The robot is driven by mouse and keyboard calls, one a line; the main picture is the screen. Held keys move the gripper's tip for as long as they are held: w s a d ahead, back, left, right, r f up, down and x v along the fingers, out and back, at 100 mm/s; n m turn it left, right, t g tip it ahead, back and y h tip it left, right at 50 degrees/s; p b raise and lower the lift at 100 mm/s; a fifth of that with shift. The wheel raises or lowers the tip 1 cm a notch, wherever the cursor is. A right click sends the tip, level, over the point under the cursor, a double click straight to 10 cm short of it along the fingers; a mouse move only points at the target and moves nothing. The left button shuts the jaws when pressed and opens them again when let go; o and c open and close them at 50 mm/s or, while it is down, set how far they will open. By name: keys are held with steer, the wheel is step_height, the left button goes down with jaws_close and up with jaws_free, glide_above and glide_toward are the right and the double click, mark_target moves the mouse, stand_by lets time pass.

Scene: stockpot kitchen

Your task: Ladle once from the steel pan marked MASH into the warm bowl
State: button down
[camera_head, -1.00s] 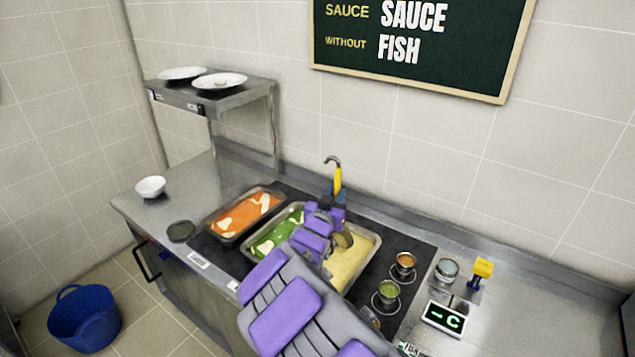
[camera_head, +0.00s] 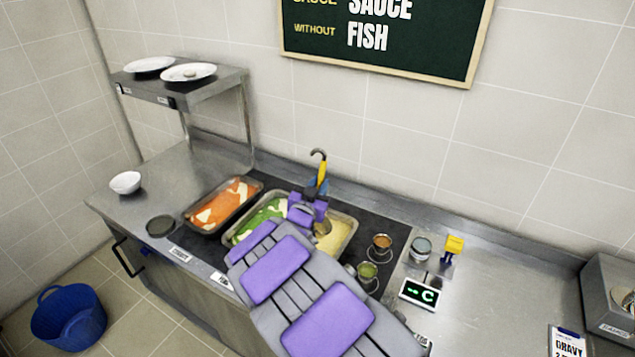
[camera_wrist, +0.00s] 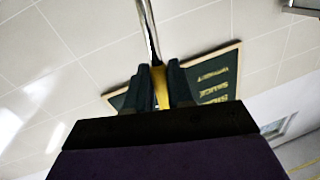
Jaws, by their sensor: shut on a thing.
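My gripper (camera_head: 316,192) is shut on the yellow handle of a ladle (camera_head: 322,174), which stands upright with its hook at the top. The wrist view shows the yellow handle (camera_wrist: 161,90) between my two dark fingers. The ladle's bowl is low over or in the pale yellow mash (camera_head: 340,236); I cannot tell if it holds any. The mash is in a steel pan (camera_head: 356,224), partly hidden by my arm. No MASH mark is legible. A white bowl (camera_head: 125,182) stands at the counter's left end; nothing shows whether it is warm.
Green food (camera_head: 258,222) lies left of the mash, and an orange-filled pan (camera_head: 222,205) further left. Two small sauce pots (camera_head: 381,243) (camera_head: 367,272) stand right of the mash. A shelf (camera_head: 205,88) bears white plates. A yellow-topped item (camera_head: 454,246) stands right. The right counter has free room.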

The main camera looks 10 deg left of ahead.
steer(key=shift+f, duration=0.2)
steer(key=shift+f+b, duration=1.95)
steer(key=shift+f, duration=2.35)
steer(key=shift+w+a+f+n, duration=0.15)
steer(key=shift+a+f+n, duration=0.2)
steer(key=shift+a+n, duration=0.25)
steer(key=shift+w+a+f+n, duration=0.1)
steer(key=shift+a+f+n, duration=0.3)
steer(key=shift+a, duration=0.35)
steer(key=shift+w+a+f+n, duration=0.15)
steer(key=shift+a+f+n, duration=0.2)
steer(key=shift+a+n, duration=0.25)
steer(key=shift+w+a+f+n, duration=0.1)
steer(key=shift+a+f+n, duration=0.5)
steer(key=shift+a+f, duration=0.3)
stand_by(0.7)
